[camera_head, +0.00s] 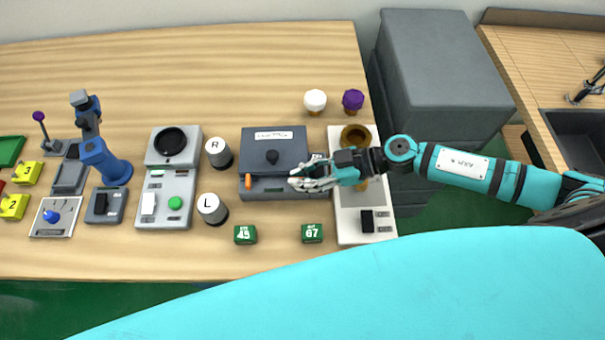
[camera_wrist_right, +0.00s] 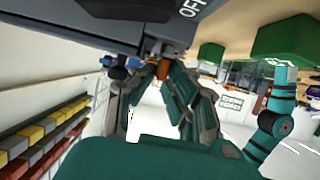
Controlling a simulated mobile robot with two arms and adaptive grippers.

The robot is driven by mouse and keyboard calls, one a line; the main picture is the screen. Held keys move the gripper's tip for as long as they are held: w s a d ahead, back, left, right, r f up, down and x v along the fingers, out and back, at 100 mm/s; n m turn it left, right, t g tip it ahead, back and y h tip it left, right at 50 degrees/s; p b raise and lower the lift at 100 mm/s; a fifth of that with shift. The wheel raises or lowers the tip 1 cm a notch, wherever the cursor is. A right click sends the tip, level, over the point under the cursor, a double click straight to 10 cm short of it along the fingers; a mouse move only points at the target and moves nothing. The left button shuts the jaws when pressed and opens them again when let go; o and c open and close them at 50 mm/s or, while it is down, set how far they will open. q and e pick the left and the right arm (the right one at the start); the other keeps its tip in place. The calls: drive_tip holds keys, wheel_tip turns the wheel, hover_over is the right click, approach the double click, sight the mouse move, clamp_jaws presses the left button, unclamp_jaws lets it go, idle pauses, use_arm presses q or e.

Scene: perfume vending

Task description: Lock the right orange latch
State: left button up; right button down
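The dark grey box (camera_head: 288,148) with a black knob on its lid sits on the wooden table. Its left orange latch (camera_head: 248,181) stands upright on the front. The right latch is hidden behind my right gripper (camera_head: 303,183) in the head view. In the right wrist view, an orange piece (camera_wrist_right: 163,70), apparently the right latch, shows between the fingertips of my right gripper (camera_wrist_right: 160,73), below the box's underside. The fingertips are close around it; whether they press on it cannot be told. My left gripper is not in view.
A light panel with a brass ring (camera_head: 355,138) lies right of the box, under my right wrist. Green blocks (camera_head: 245,234) (camera_head: 312,232) stand in front of it. White cylinders marked R (camera_head: 219,152) and L (camera_head: 212,208) stand left.

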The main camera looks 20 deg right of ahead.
drive_tip(key=shift+w+g, duration=0.15)
drive_tip(key=shift+g, duration=0.15)
drive_tip(key=shift+n, duration=0.5)
drive_tip(key=n+g, duration=0.2)
drive_tip(key=g, duration=0.1)
drive_tip(key=shift+w, duration=0.2)
drive_tip(key=n+g+b, duration=0.2)
drive_tip(key=g, duration=0.1)
drive_tip(key=shift+w+n, duration=0.15)
drive_tip(key=shift+n, duration=0.25)
drive_tip(key=n+g+h+b, duration=0.1)
drive_tip(key=n+g+b, duration=0.2)
drive_tip(key=n+g, duration=0.1)
drive_tip(key=shift+w+a+f+b, duration=0.1)
drive_tip(key=shift+b, duration=0.3)
drive_tip(key=shift+n+g+h+b, duration=1)
drive_tip(key=shift+n+g+h, duration=0.1)
drive_tip(key=shift+g+h, duration=0.15)
drive_tip(key=shift+r, duration=0.2)
drive_tip(key=c, duration=1.7)
unclamp_jaws()
